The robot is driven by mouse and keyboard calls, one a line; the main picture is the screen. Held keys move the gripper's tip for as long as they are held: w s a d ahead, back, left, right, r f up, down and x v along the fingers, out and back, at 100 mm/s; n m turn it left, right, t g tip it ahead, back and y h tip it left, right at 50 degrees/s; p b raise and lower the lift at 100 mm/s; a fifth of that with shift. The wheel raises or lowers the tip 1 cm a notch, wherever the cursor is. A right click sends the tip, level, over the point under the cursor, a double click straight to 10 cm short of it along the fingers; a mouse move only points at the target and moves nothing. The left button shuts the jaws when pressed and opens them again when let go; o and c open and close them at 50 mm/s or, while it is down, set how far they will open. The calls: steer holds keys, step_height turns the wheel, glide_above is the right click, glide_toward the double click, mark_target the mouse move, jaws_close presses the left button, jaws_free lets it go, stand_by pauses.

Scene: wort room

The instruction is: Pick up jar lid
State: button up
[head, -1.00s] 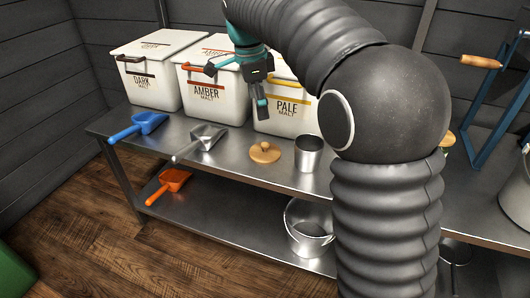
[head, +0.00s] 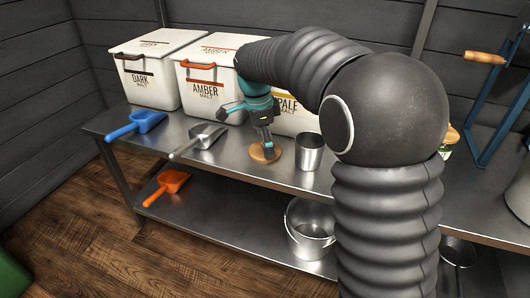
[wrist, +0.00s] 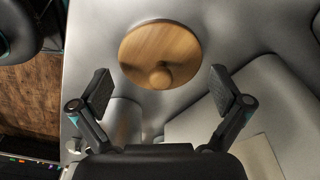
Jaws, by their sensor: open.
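The jar lid is a round, light wooden disc with a knob on top. In the head view the jar lid (head: 265,155) lies on the steel table, partly behind my fingers. In the wrist view the jar lid (wrist: 150,50) lies just beyond the fingertips, its knob toward the gap between them. My gripper (head: 264,143) is close over the lid in the head view. In the wrist view my gripper (wrist: 162,88) has its two fingers spread wide, with nothing between them.
A steel cup (head: 308,152) stands close right of the lid. A steel scoop (head: 200,138) and a blue scoop (head: 138,124) lie to the left. Malt bins, including Amber (head: 208,80) and Pale (head: 290,115), stand behind. A bucket (head: 310,228) and an orange scoop (head: 168,184) are on the lower shelf.

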steer(key=shift+f, duration=0.25)
steer(key=c, duration=1.3)
steer(key=shift+f, duration=0.1)
steer(key=c, duration=0.4)
steer(key=shift+c, duration=0.2)
